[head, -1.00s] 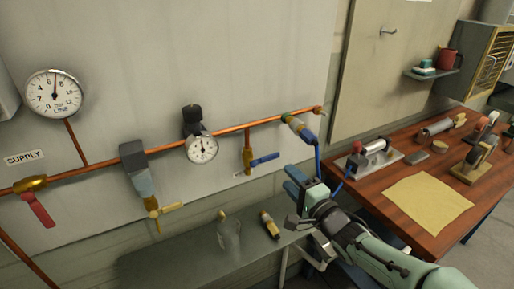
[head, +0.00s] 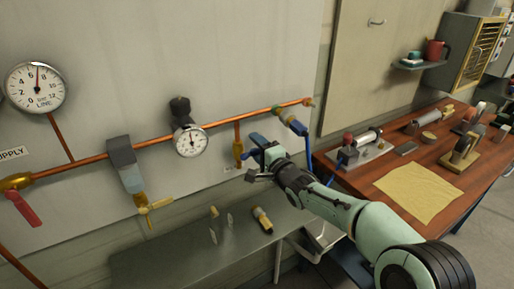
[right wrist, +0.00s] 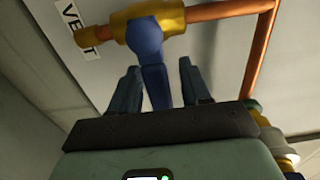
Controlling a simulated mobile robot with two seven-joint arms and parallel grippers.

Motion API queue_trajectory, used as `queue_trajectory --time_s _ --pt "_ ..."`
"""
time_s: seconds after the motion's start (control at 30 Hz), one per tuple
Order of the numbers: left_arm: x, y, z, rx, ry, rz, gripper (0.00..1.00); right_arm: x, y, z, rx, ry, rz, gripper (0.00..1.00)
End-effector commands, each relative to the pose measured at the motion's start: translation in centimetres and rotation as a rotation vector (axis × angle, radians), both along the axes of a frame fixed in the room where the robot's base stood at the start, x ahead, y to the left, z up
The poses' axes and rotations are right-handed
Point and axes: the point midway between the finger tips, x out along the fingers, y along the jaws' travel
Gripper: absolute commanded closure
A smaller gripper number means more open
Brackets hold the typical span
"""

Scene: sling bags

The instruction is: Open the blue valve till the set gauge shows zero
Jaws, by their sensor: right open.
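The blue valve has a yellow body (head: 238,149) on a short copper branch below the pipe; my gripper largely hides its lever in the head view. In the right wrist view the blue lever (right wrist: 152,75) reaches down from the valve body between my fingers, beside a VENT label (right wrist: 80,25). My right gripper (head: 257,157) is open, with one finger on each side of the lever and gaps showing. The small white gauge (head: 190,141) sits on the regulator left of the valve; its needle is too small to read surely. My left gripper is out of view.
A larger line gauge (head: 36,87) and a red-handled valve (head: 24,208) are at the left. A wooden bench (head: 345,185) with tools stands right.

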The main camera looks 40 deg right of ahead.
Motion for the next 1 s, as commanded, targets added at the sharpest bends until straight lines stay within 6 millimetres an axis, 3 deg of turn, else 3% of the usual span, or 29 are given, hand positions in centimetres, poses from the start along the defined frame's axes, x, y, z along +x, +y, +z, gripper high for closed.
queue_trajectory --time_s 0.2,0.37,0.77,1.0 --pt "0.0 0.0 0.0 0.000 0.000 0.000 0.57 0.0 0.0 0.0 0.000 0.000 0.000 0.53" --pt "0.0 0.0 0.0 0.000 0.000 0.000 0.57 0.0 0.0 0.0 0.000 0.000 0.000 1.00" --pt "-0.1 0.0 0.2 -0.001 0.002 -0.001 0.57 0.0 0.0 0.3 -0.043 0.005 -0.001 1.00" --pt "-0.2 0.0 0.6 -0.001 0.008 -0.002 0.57 0.0 0.1 1.1 -0.184 0.019 0.001 1.00"
